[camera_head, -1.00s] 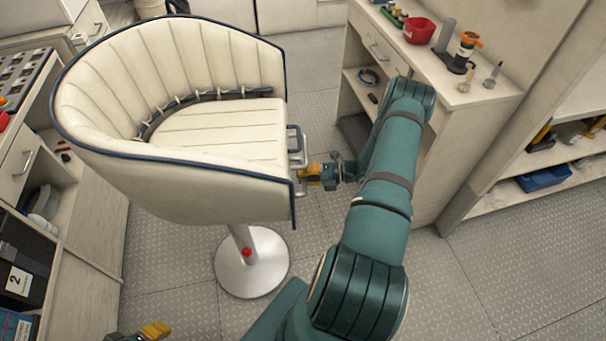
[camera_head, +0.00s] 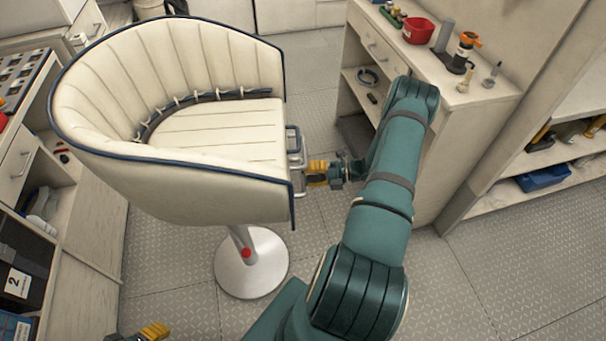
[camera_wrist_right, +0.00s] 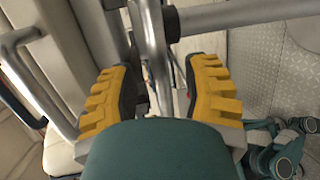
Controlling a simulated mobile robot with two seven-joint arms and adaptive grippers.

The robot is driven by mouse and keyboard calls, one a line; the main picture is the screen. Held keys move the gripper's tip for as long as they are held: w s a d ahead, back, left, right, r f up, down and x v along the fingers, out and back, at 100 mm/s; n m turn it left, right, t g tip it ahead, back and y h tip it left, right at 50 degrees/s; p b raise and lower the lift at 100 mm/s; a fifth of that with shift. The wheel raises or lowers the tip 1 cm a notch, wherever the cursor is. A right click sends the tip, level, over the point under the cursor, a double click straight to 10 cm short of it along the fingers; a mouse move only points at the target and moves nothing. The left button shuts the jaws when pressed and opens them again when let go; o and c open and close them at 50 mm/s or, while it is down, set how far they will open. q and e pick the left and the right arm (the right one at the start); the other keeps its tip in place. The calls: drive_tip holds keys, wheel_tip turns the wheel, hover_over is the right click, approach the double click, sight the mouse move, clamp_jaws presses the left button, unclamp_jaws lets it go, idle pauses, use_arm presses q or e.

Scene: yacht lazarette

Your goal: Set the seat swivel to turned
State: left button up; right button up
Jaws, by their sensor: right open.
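The cream seat (camera_head: 200,130) with dark blue piping stands on a post above a round base (camera_head: 250,262). A red knob (camera_head: 246,253) sits on the post. Metal bar handles (camera_head: 297,150) stick out at the seat's right edge. My right gripper (camera_head: 308,173) is beside these bars. In the right wrist view its yellow-padded fingers (camera_wrist_right: 162,95) are apart, with a metal bar (camera_wrist_right: 152,50) running up between them; whether they touch it I cannot tell. My left gripper (camera_head: 150,333) shows only partly at the bottom edge, and its opening is not clear.
A counter (camera_head: 450,85) with a red bin (camera_head: 419,31) and an orange-topped tool (camera_head: 464,50) stands to the right of my right arm. Drawers and shelves (camera_head: 60,190) are close on the left. Patterned floor (camera_head: 170,285) is clear around the base.

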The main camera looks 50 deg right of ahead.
drive_tip(key=v, duration=1)
idle(0.3)
